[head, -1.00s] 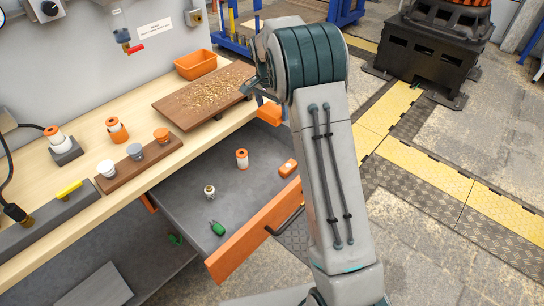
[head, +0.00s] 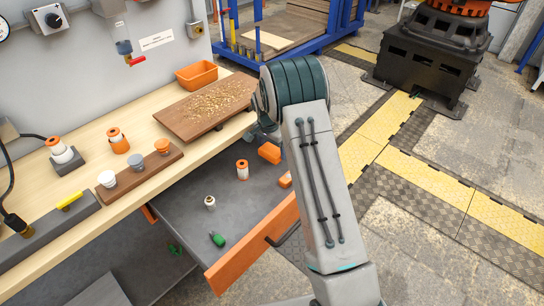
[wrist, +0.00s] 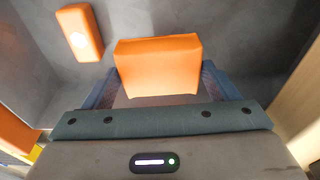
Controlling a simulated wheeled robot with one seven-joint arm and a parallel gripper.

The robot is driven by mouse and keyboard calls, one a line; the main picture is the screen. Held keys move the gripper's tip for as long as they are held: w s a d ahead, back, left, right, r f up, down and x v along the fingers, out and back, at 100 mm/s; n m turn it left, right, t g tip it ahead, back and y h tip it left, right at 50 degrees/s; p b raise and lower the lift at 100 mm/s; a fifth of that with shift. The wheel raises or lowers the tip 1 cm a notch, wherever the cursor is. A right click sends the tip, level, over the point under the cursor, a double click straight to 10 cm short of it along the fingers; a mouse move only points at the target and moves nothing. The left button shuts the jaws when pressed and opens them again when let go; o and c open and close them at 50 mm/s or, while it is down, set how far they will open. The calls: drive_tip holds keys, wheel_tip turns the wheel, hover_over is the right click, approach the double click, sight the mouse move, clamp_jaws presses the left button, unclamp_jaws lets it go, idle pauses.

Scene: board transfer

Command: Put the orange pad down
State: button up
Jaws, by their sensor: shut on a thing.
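My gripper (wrist: 158,88) is shut on the orange pad (wrist: 158,66), a block-like piece held between the two fingers in the wrist view. In the head view the orange pad (head: 269,152) shows below my wrist, over the far part of the open grey drawer (head: 180,240). I cannot tell whether it touches the drawer floor. The fingers are mostly hidden behind my arm in the head view.
In the drawer are another orange block (wrist: 80,32), a white-and-orange bottle (head: 242,170), a small pale bottle (head: 210,202) and a green item (head: 217,239). A wooden board with chips (head: 205,105) lies on the bench beside my wrist.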

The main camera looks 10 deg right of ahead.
sight(272, 156)
drive_tip(key=shift+f, duration=2.35)
drive_tip(key=o, duration=0.8)
drive_tip(key=shift+f, duration=0.15)
